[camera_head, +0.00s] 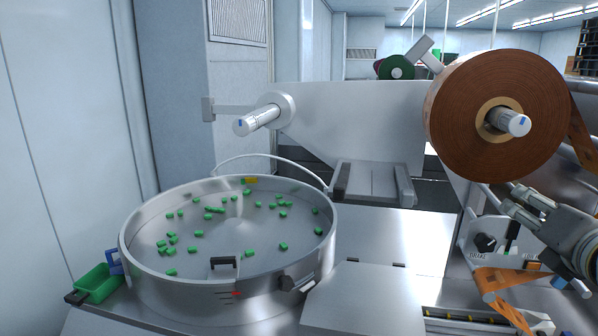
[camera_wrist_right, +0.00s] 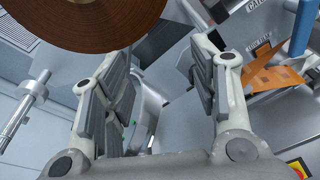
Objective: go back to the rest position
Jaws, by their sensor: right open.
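My right gripper (camera_head: 572,291) is at the right edge in the head view, below the large brown film roll (camera_head: 466,115) and beside the control panel (camera_head: 484,225). In the right wrist view my right gripper (camera_wrist_right: 152,90) shows two separated fingers with nothing held between them. The brown roll (camera_wrist_right: 85,22) is at the top left of that view. The orange film web (camera_wrist_right: 274,74) is to the right of the fingers. My left gripper is not in either view.
A round steel bowl (camera_head: 130,243) with several green pieces stands at the left. A green bin (camera_head: 97,284) is beside it. An empty spindle (camera_head: 257,121) projects from the machine. A black knob (camera_head: 485,243) and the film web (camera_head: 500,282) are close to my right gripper.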

